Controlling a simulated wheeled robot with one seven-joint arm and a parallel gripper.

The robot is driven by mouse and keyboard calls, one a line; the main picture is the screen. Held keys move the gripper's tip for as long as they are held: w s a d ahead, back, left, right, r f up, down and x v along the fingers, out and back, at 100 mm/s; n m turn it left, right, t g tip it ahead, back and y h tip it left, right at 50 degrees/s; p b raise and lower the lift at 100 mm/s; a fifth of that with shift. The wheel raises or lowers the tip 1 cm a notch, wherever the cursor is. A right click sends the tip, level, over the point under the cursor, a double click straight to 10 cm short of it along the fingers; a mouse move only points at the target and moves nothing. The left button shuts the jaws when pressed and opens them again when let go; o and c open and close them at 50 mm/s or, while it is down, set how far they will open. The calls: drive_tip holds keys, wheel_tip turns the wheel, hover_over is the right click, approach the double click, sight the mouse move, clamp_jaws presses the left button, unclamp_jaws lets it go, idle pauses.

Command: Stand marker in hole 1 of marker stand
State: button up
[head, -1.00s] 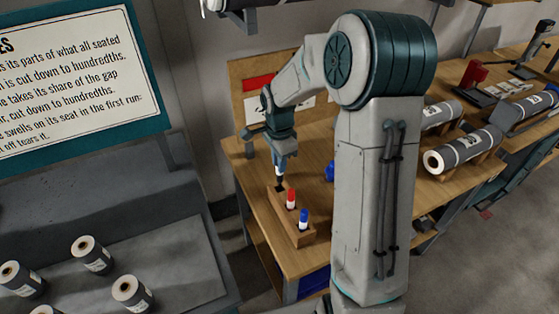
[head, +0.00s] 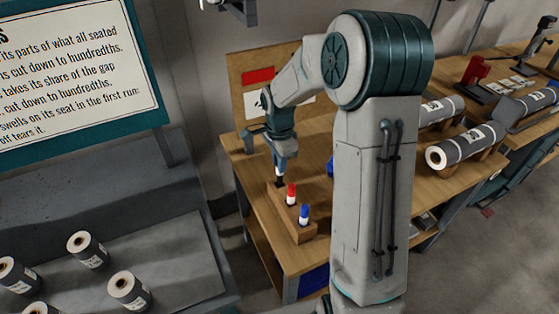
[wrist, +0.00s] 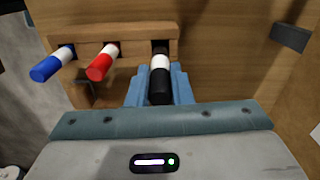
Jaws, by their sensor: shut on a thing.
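The wooden marker stand (head: 303,234) sits at the near left edge of the workbench. A red-capped marker (head: 291,194) and a blue-capped marker (head: 304,214) stand in it. My gripper (head: 281,168) is over the far end of the stand, shut on a black marker with a white band (head: 279,180). In the wrist view, the black marker (wrist: 160,82) lies between my fingers (wrist: 161,74), in line with the red marker (wrist: 102,63) and blue marker (wrist: 52,65). Its far end meets the stand (wrist: 132,33); how deep it sits is hard to tell.
The workbench (head: 254,232) runs to the right, with grey rolls (head: 467,147) on cradles beyond my arm. A grey bench with rolls (head: 128,288) and a text sign (head: 75,85) stand at left. A board (head: 250,75) is behind the stand.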

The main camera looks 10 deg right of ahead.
sight(279, 181)
drive_tip(key=shift+f+b, duration=1.75)
drive_tip(key=shift+f, duration=0.4)
drive_tip(key=o, duration=0.9)
drive_tip(key=shift+o, duration=0.2)
wheel_tip(279, 181, up, 14)
drive_tip(key=shift+f+b, duration=0.1)
drive_tip(key=shift+b, duration=0.2)
drive_tip(key=s+n+t, duration=0.3)
drive_tip(key=s+n, duration=1.2)
drive_tip(key=s, duration=0.7)
drive_tip(key=shift+s+d+f, duration=0.2)
drive_tip(key=shift+s+f, duration=0.1)
drive_tip(key=shift+s, duration=0.1)
